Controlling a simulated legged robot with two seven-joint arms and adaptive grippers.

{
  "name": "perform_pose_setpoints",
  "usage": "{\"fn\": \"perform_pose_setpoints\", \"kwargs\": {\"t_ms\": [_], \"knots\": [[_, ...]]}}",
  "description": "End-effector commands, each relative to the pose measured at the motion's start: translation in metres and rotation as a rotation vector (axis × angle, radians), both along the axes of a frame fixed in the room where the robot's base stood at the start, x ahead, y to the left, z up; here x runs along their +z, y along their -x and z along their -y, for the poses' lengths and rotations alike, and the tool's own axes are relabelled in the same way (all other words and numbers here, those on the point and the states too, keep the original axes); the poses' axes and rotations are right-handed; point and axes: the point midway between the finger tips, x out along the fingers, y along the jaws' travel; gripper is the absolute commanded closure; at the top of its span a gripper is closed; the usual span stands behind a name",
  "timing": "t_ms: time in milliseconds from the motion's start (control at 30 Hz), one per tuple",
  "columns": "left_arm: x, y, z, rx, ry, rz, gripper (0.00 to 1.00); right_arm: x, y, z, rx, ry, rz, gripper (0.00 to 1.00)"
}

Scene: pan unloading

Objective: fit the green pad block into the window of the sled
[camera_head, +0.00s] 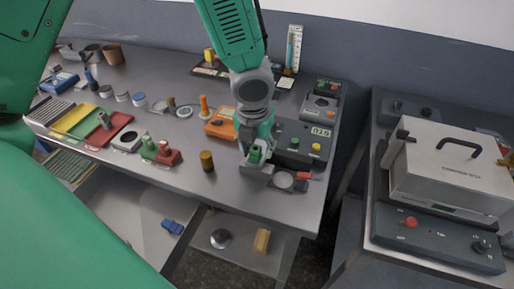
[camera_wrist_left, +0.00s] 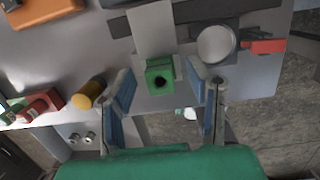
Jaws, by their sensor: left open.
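The green pad block (camera_head: 255,154) is near the front edge of the bench, below my left gripper (camera_head: 257,160). In the left wrist view the green block (camera_wrist_left: 159,79) has a dark round hole and lies between the fingertips of my left gripper (camera_wrist_left: 162,88). The fingers are spread, with gaps to the block on both sides. A pale grey strip (camera_wrist_left: 151,30) runs up to the block; it may be part of the sled, but its window cannot be made out. I cannot tell whether the block is seated in anything. My right gripper is not in view.
A round grey disc (camera_wrist_left: 215,44) with a red handle (camera_wrist_left: 263,46) sits close right of the block. A yellow-brown cylinder (camera_head: 207,161) stands to the left. A dark control box (camera_head: 303,143) is behind. The bench's front edge is close by.

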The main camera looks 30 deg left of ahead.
Motion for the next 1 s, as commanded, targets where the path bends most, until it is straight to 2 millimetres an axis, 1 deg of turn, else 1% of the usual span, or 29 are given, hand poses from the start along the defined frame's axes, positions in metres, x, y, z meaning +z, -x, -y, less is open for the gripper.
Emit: {"fn": "perform_pose_setpoints", "kwargs": {"t_ms": [300,400,500,600,700,1000], "knots": [[0.066,0.007,0.004,0.001,0.005,0.006,0.55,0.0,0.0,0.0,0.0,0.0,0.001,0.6],[0.084,0.01,0.005,0.0,0.005,0.004,0.55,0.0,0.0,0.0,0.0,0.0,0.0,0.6],[0.097,0.012,0.006,0.001,0.004,0.003,0.55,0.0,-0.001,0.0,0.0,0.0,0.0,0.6],[0.104,0.013,0.006,0.0,0.003,0.002,0.55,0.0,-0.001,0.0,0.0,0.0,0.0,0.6],[0.108,0.014,0.006,-0.002,0.002,0.0,0.55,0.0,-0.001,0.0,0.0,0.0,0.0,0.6],[0.108,0.014,0.006,-0.001,0.001,0.0,0.55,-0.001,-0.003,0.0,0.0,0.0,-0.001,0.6]]}}
